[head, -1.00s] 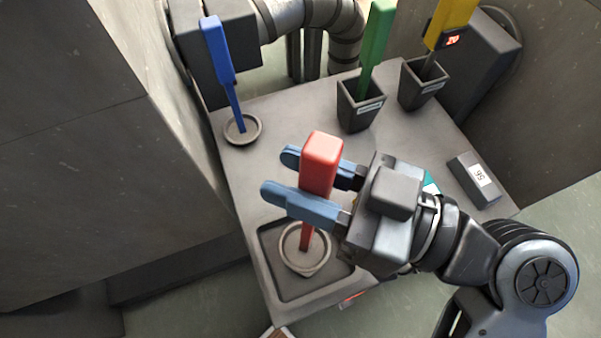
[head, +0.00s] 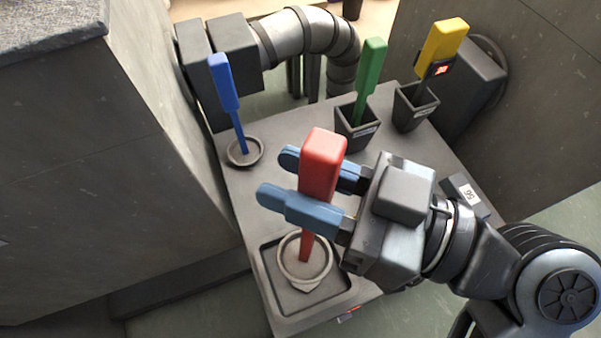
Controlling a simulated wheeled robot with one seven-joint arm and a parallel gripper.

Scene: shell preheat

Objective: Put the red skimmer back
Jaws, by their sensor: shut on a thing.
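The red skimmer (head: 323,168) stands upright in the head view, its handle between the blue fingers of my gripper (head: 312,188). My gripper is shut on the handle. The skimmer's thin lower part runs down over a round grey dish (head: 303,283) in the recessed tray (head: 345,300) at the table's near end. I cannot tell whether its lower end touches the dish.
A blue tool (head: 224,85) stands in a small round dish (head: 245,160) at the back left. Green (head: 370,75) and yellow (head: 443,42) tools stand in dark pots (head: 356,135) at the back right. A small box marked 56 (head: 466,195) sits right. The table's (head: 262,190) left middle is clear.

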